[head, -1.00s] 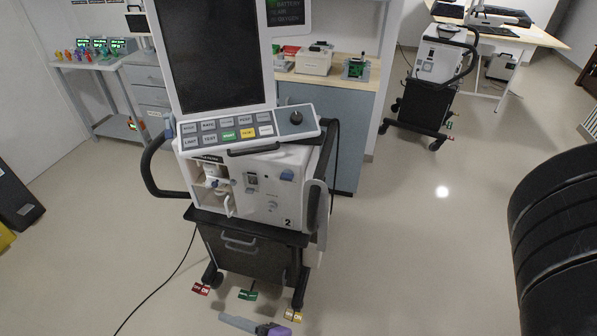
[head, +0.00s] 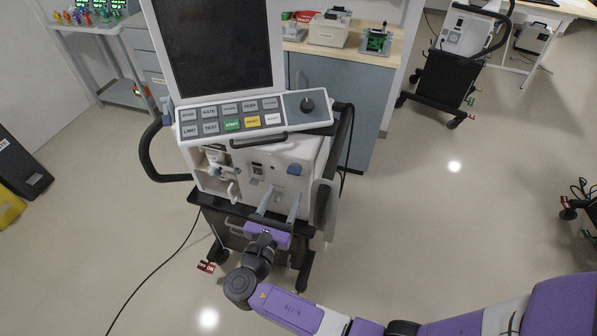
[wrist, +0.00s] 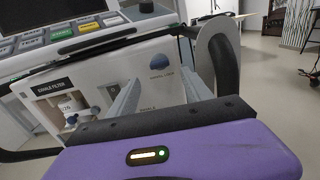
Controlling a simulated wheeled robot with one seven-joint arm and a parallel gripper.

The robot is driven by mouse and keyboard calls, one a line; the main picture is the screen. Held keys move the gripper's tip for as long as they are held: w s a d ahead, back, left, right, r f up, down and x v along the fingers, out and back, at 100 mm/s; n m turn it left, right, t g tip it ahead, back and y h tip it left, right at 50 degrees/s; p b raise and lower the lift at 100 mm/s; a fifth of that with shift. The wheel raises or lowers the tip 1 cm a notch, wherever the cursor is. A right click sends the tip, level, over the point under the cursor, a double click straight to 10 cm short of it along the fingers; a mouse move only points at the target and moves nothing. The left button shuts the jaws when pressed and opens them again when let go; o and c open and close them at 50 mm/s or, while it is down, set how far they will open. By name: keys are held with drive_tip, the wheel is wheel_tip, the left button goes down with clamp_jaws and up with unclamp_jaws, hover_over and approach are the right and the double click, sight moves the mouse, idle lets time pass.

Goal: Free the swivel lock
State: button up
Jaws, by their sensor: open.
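The ventilator (head: 262,155) stands upright on its dark wheeled cart (head: 212,218). A red tag (head: 206,267) with white lettering sits by the cart's front left caster; I cannot tell which part is the swivel lock. My gripper (head: 280,198) is open and empty, its two grey fingers in front of the ventilator's lower front panel. In the wrist view the fingers (wrist: 161,78) point toward the panel, with a blue round part (wrist: 160,62) beyond the gap between them. I cannot tell whether they touch the panel. My gripper and arm hide the cart's lower front and some casters.
A black cable (head: 160,265) runs over the floor at the left. A blue-grey cabinet (head: 345,110) stands behind the ventilator. Another wheeled unit (head: 440,85) stands back right. A dark and yellow object (head: 20,170) is at the left edge.

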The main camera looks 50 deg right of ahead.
sight(294, 171)
drive_tip(key=shift+p+x, duration=0.65)
drive_tip(key=shift+x, duration=3.2)
drive_tip(key=shift+f, duration=0.15)
clamp_jaws()
